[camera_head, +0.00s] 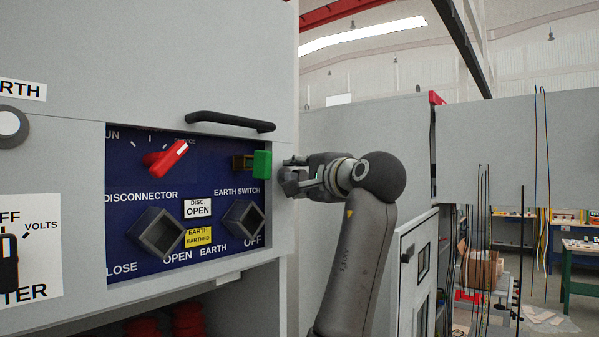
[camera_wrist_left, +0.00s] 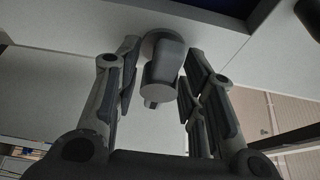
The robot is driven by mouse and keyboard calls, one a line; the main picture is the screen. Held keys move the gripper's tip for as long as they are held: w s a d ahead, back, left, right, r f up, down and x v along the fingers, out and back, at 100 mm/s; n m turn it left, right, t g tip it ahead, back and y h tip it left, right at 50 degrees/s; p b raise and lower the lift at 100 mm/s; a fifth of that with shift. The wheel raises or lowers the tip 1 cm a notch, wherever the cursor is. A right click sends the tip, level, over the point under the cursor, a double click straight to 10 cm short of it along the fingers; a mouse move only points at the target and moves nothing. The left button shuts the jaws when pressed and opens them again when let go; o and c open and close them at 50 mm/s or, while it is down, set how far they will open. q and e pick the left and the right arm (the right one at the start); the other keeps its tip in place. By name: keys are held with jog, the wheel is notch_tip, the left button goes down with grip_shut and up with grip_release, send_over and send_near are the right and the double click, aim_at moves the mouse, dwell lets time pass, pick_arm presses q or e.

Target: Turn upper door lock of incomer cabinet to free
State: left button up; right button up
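A grey door lock (camera_wrist_left: 163,65) with a round base and a stubby projecting handle sits on a pale panel in the left wrist view. My left gripper (camera_wrist_left: 161,85) is open, with one finger on each side of the lock. The fingers look apart from it, but the exact gap is hard to judge. In the head view my left gripper (camera_head: 290,175) is beside the right edge of the cabinet front (camera_head: 230,60), fingers pointing left. The lock cannot be made out there. My right gripper is not in view.
A blue panel (camera_head: 120,175) left of the gripper carries a red switch handle (camera_head: 166,158), a green block (camera_head: 262,164) and two square sockets. A black bar handle (camera_head: 230,121) juts out above it. Another grey cabinet (camera_head: 365,120) stands behind my arm; workbenches are far right.

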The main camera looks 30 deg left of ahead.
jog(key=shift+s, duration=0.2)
pick_arm(q)
jog(key=shift+c, duration=0.9)
grip_shut()
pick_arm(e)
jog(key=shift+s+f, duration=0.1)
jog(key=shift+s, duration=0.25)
